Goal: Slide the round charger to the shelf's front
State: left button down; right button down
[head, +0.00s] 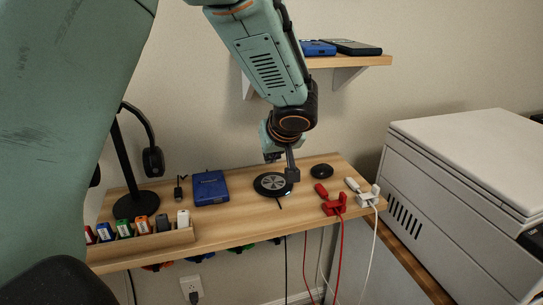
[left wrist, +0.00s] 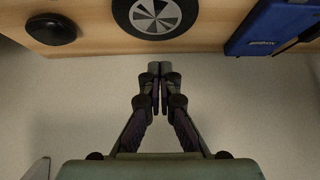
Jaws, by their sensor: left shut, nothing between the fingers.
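The round charger (head: 272,184) is a flat black disc with a grey segmented centre, lying on the wooden shelf between the blue box and the small black puck. It also shows at the top of the left wrist view (left wrist: 155,14), partly cut off. My left gripper (head: 292,174) points down at the charger's right side in the head view and hides a bit of its rim. In the left wrist view its fingers (left wrist: 159,66) are closed together and empty, with a visible gap to the charger's rim; I cannot tell whether they touch the shelf. My right gripper is not in view.
The blue box (head: 210,188) lies left and the black puck (head: 321,171) right of the charger. Red (head: 334,204) and white (head: 368,196) clips with cables sit at the shelf's right front. Shelf before the charger looks clear.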

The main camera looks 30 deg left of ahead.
aim_at(264, 171)
pick_arm(q)
jog(key=x, duration=0.7)
jog(key=shift+f+b, duration=0.1)
jog(key=shift+b, duration=0.25)
jog(key=shift+a, duration=0.1)
jog(key=shift+w, duration=0.15)
